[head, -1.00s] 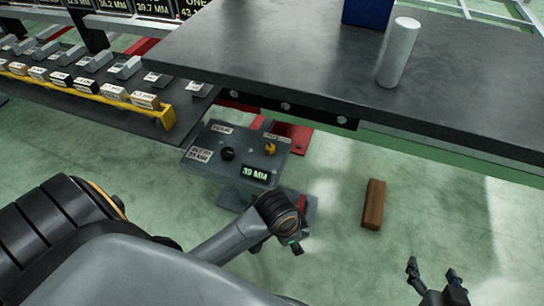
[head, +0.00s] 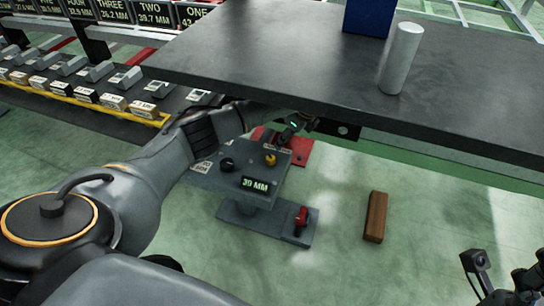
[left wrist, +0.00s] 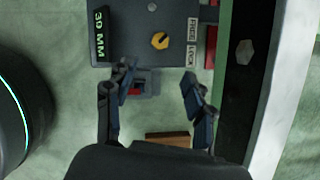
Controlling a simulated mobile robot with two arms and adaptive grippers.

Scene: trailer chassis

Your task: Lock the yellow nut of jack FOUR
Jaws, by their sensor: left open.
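The yellow nut (head: 270,159) sits on the grey top panel of a jack (head: 222,178), beside a black knob (head: 227,164) and a display reading 39 MM (head: 255,185). Which number this jack bears is not readable. In the left wrist view the yellow nut (left wrist: 160,41) lies ahead of my left gripper (left wrist: 158,82), roughly between the lines of its fingers, with a label ending in LOCK (left wrist: 192,40) beside it. My left gripper is open, empty and apart from the nut. My right gripper (head: 503,280) is open and empty at bottom right.
A dark tabletop (head: 300,60) overhangs the jack's far side, carrying a silver cylinder (head: 401,58) and a blue box (head: 369,15). A brown block (head: 375,217) lies on the open green floor.

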